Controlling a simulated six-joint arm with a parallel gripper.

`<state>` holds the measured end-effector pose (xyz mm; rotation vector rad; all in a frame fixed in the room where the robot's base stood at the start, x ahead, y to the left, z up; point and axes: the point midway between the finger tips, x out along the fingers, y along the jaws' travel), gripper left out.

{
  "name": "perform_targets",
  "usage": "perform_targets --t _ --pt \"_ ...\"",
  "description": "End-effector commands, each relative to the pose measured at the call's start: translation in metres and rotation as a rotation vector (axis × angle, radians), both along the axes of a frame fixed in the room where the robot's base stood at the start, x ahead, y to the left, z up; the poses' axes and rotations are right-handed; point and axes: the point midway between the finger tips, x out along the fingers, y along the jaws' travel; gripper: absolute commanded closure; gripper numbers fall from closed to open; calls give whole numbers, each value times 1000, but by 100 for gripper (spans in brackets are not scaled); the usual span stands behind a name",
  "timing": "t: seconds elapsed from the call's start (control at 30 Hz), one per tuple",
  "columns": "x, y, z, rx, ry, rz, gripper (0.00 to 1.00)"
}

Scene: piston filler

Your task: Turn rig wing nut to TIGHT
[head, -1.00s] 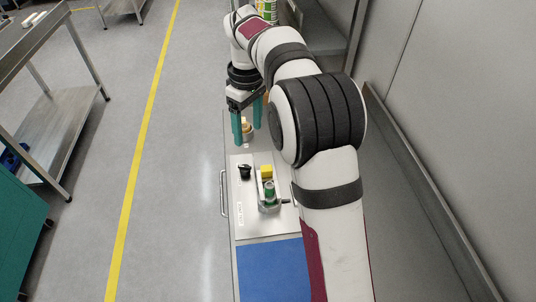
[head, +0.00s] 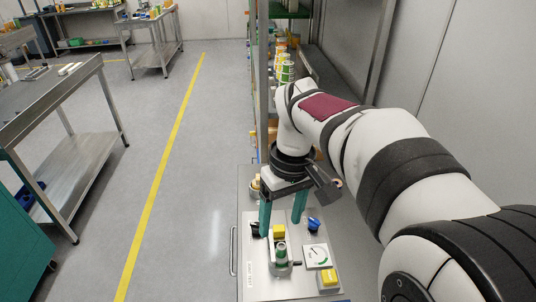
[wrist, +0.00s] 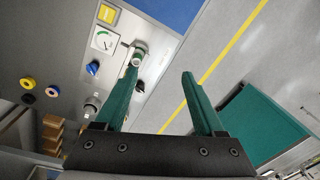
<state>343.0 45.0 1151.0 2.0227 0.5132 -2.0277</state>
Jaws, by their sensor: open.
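My gripper (head: 281,228) has two green fingers, apart and empty, pointing down over the far part of a light control panel (head: 262,285). A small black part (head: 256,229), perhaps the wing nut, sits at the panel's left beside the left finger. In the wrist view a black part (wrist: 140,87) shows close to the left finger, and the gripper (wrist: 159,73) is open. A yellow block (head: 279,231) and a green-and-metal cylinder (head: 281,254) stand on the panel near the fingers. The wing nut's marks and setting are too small to read.
A gauge (head: 317,256), a blue knob (head: 314,223) and a yellow button (head: 328,277) are on the panel's right. A pale round object (head: 255,184) stands behind it. Shelves with containers (head: 285,70) rise farther back.

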Motion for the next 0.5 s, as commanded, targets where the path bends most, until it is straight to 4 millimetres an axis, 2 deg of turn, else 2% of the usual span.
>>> perform_targets --t 0.07,0.2,0.3,0.4,0.5 --pt "33 5 -8 -8 -8 151 29" --pt "120 24 -46 -34 -40 650 29" --pt "160 36 -78 -50 -55 939 29" --pt "179 42 -97 -59 -60 1099 29" --pt "183 43 -110 -62 -61 1145 29"
